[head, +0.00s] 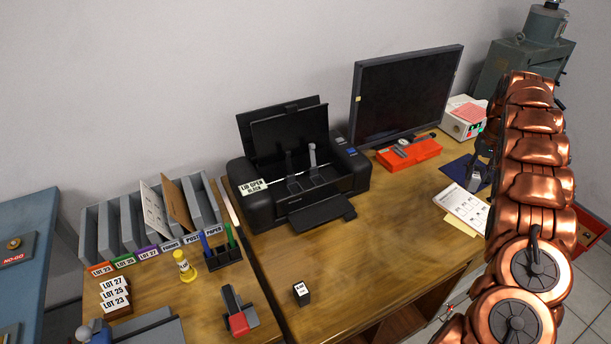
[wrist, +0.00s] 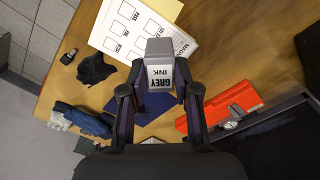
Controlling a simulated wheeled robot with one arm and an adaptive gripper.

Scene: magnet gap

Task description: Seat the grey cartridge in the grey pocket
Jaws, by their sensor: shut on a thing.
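The grey cartridge (wrist: 160,62), a small block with a white label reading GREY INK, is between the fingertips of my gripper (wrist: 160,88) in the wrist view. My gripper is shut on it, above the desk by the dark blue mat (wrist: 150,112) and a printed sheet. In the head view my gripper (head: 478,172) is at the right, partly hidden by my copper arm. The black printer (head: 300,190) stands open left of it, with a lid label reading LID OPEN. I cannot make out the grey pocket inside it.
A monitor (head: 408,95) and an orange-red case (head: 409,154) stand between printer and gripper. A small black block with a white label (head: 301,294) sits at the desk's front. Sorter bins (head: 90,235), a glue bottle (head: 184,266) and a stapler (head: 238,312) are left. The front middle desk is mostly clear.

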